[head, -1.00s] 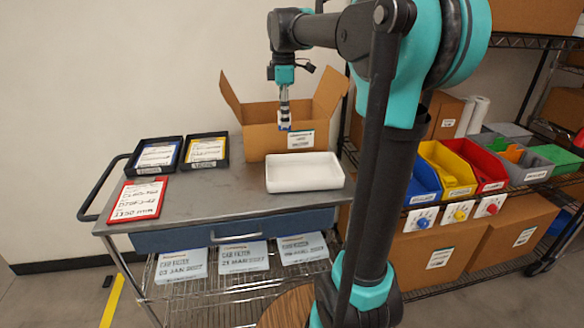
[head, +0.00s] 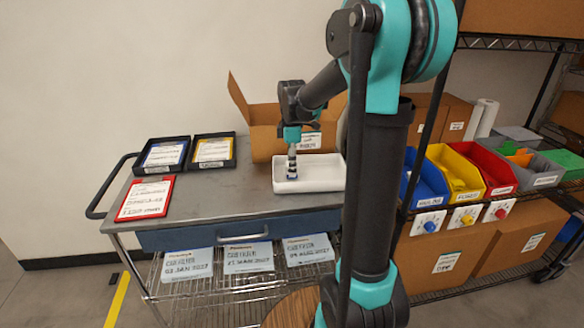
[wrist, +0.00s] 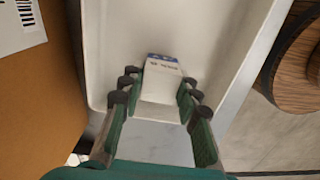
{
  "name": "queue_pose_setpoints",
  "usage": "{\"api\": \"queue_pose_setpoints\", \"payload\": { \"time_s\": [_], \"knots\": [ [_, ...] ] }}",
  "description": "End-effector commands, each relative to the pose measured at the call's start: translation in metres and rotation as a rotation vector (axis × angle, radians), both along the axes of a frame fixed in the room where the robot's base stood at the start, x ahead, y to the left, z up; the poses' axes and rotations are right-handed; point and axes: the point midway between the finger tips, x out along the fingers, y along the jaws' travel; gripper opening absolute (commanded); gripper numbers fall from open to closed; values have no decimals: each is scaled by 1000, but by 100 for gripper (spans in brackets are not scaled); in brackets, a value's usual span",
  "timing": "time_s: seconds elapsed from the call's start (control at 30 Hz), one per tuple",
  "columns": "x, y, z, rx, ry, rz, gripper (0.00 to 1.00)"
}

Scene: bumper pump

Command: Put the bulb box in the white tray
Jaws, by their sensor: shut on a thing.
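The bulb box is a small white box with a blue end (wrist: 161,82), seen in the wrist view between my fingertips. In the head view the box (head: 292,176) is a small shape at the bottom of my gripper, over the left part of the tray. My gripper (wrist: 160,98) is shut on the box; in the head view it (head: 292,165) points straight down. The white tray (head: 325,183) lies on the cart top, and its floor and walls (wrist: 215,35) surround the box in the wrist view. I cannot tell whether the box touches the tray floor.
An open cardboard box (head: 262,140) stands right behind the tray. Two black trays with cards (head: 165,156) and a red-framed card (head: 146,198) lie on the left of the cart. Coloured bins (head: 455,175) fill the shelf at right.

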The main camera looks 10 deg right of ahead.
Motion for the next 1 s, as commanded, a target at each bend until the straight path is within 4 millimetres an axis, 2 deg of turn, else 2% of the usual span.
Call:
{"api": "queue_pose_setpoints", "payload": {
  "time_s": [0.1,0.43,0.47,0.6,1.0],
  "knots": [
    [0,0,-6,0,0,0,5],
    [0,0,-9,0,0,0,5],
    [0,0,-9,0,0,0,34],
    [0,0,-8,0,0,0,52],
    [0,0,-3,0,0,0,52]
  ]
}}
